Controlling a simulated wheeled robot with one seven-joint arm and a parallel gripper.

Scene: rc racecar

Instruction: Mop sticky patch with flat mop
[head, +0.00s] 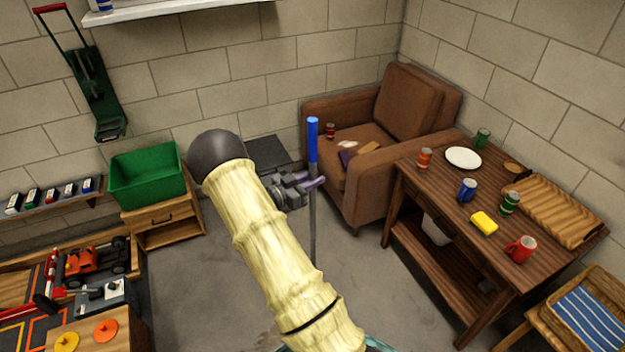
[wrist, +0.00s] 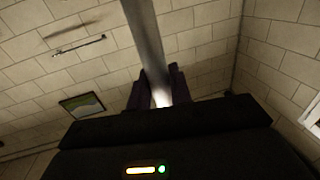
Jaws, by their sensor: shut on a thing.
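The flat mop has a blue grip (head: 312,140) and a thin grey pole (head: 314,235) that stands nearly upright over the floor. My gripper (head: 313,182) is shut on the pole just below the blue grip. In the wrist view the mop pole (wrist: 145,40) runs up between the two dark fingers of my gripper (wrist: 160,92). Teal edges at the bottom of the head view, partly behind my arm, look like the mop head (head: 378,345). A faint brownish mark on the floor (head: 268,338) left of my arm may be the sticky patch; most of that area is hidden.
A brown armchair (head: 415,100) stands behind the mop. A wooden table (head: 440,185) with cans, a plate and a yellow sponge is at the right. A small cabinet (head: 165,220) with a green bin (head: 147,175) is at the left. Grey floor between them is open.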

